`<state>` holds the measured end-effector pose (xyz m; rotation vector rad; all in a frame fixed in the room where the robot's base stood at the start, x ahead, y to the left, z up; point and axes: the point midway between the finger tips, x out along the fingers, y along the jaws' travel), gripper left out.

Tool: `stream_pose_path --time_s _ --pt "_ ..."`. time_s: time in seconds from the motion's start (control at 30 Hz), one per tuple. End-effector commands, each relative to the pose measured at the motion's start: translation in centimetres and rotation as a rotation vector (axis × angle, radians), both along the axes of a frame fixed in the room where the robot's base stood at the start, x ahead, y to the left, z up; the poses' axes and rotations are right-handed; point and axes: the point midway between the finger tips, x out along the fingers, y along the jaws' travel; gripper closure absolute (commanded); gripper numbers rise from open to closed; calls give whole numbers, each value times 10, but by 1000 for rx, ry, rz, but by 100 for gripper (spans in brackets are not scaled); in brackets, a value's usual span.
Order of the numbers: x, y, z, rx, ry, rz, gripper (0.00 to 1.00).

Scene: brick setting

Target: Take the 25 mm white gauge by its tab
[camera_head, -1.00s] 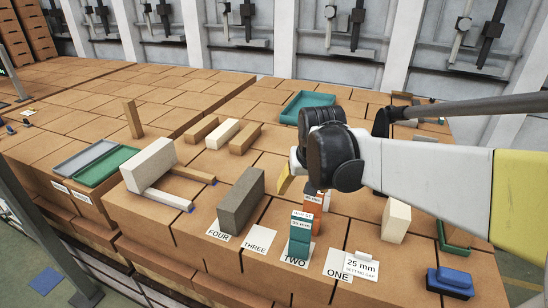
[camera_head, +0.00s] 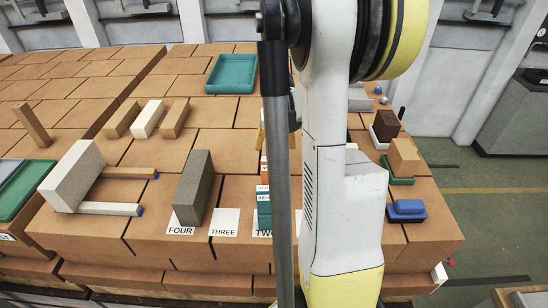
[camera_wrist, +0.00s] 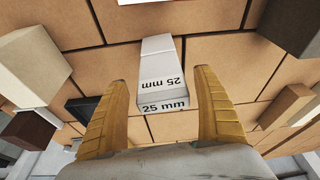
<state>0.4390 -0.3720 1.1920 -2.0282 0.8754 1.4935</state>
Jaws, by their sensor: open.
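The white gauge (camera_wrist: 158,52) lies in the middle of the wrist view, on the brick-patterned top. It reads "25 mm" on its upper face and again on its near end. My gripper (camera_wrist: 161,80) is open, with one yellow finger on each side of the gauge's near end. Gaps show on both sides, and nothing is held. How high the fingertips are above the top is hard to tell. In the head view my arm hides the gauge and most of the gripper; only a bit of yellow finger shows.
In the wrist view a cream block (camera_wrist: 35,60) and a dark brown block (camera_wrist: 28,130) stand left; a dark block (camera_wrist: 290,25) stands right. In the head view teal labelled blocks (camera_head: 264,208), a grey block (camera_head: 193,187) and a blue block (camera_head: 406,209) stand near the front.

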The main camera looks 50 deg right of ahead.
Motion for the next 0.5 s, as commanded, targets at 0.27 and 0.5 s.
stream_pose_path --time_s 0.27,0.5 --pt "8 -7 -28 0 0 0 21" --pt "8 -7 -28 0 0 1 35"
